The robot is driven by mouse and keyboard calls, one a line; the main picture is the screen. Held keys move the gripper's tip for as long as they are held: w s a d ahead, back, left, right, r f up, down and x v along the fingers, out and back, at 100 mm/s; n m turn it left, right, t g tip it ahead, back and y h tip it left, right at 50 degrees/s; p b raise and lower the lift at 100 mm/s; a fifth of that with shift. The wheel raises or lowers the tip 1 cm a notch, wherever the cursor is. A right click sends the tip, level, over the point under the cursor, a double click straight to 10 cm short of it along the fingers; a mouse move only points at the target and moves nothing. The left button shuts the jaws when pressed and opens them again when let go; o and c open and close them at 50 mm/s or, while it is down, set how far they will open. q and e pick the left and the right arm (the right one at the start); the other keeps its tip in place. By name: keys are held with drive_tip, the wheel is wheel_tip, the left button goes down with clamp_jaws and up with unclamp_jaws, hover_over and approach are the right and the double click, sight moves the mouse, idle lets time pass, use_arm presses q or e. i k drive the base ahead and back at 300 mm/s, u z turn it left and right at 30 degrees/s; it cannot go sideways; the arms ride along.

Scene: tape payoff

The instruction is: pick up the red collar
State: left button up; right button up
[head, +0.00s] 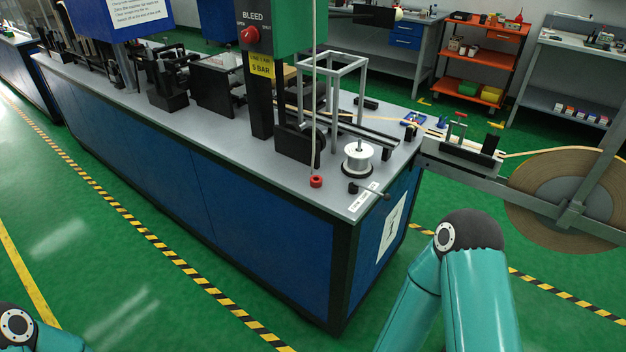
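The red collar (316,181) is a small red ring with a dark centre at the front edge of the grey bench top (215,125). A thin pale cord or rod (314,125) comes down from above and ends at or just behind it; I cannot tell whether they touch. Neither of my grippers shows in the head view. Only a teal part of my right arm is visible at the lower right, and a small part of my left arm at the lower left corner. Both are apart from the collar.
A white spool (357,158) stands right of the collar, with a wire frame (335,85) behind it. A black post (259,95) carries a green box with a red BLEED knob (250,35). A large tape reel (570,200) is at the right. The floor in front is clear.

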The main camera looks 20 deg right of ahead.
sight(316, 181)
drive_tip(key=u, duration=0.35)
drive_tip(key=i, duration=0.95)
drive_tip(key=z, duration=0.45)
